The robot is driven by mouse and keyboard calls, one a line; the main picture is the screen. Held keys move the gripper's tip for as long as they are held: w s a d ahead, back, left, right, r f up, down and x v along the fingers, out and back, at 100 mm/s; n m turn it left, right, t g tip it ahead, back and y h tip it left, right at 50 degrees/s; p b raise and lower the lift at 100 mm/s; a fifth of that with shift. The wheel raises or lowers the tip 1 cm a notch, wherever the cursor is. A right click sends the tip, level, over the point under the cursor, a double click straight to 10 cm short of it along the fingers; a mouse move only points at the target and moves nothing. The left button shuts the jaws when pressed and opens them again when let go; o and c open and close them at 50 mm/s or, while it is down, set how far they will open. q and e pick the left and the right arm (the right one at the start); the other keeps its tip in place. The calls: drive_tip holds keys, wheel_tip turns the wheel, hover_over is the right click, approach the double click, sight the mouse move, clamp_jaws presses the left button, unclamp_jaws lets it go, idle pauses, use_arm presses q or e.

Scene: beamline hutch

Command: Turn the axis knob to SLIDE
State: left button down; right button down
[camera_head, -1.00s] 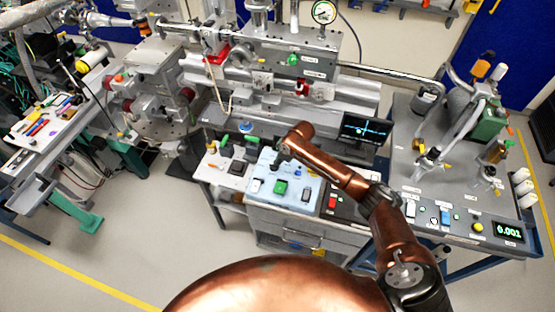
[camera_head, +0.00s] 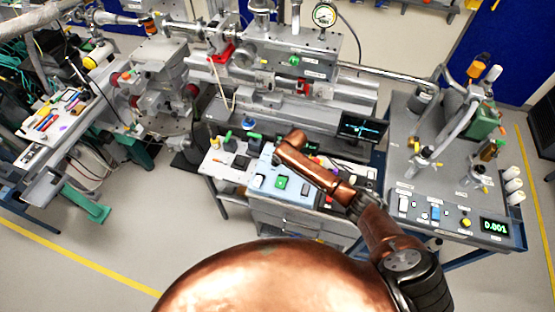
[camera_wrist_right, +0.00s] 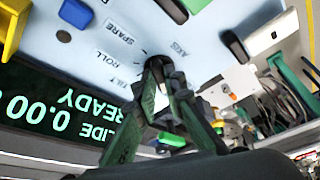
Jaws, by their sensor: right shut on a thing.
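The axis knob (camera_wrist_right: 157,63) is a dark piece on a light blue panel, mostly hidden by my fingers in the right wrist view. Labels AXIS, SPARE, ROLL and TILT are printed around it; which one it points at cannot be told. My right gripper (camera_wrist_right: 160,72) is shut on the knob. A dark display (camera_wrist_right: 50,105) below the panel shows SLIDE, digits and READY in green, upside down in this view. In the head view my right arm reaches over the light blue panel (camera_head: 262,170), hiding the knob and fingers. My left gripper is not in view.
A monitor (camera_head: 362,128) stands behind my right arm. A side bench (camera_head: 455,205) with switches is to the right. Open floor lies at front left.

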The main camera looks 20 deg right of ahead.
drive_tip(key=c, duration=2)
unclamp_jaws()
drive_tip(key=v, duration=1.2)
drive_tip(key=shift+s, duration=0.1)
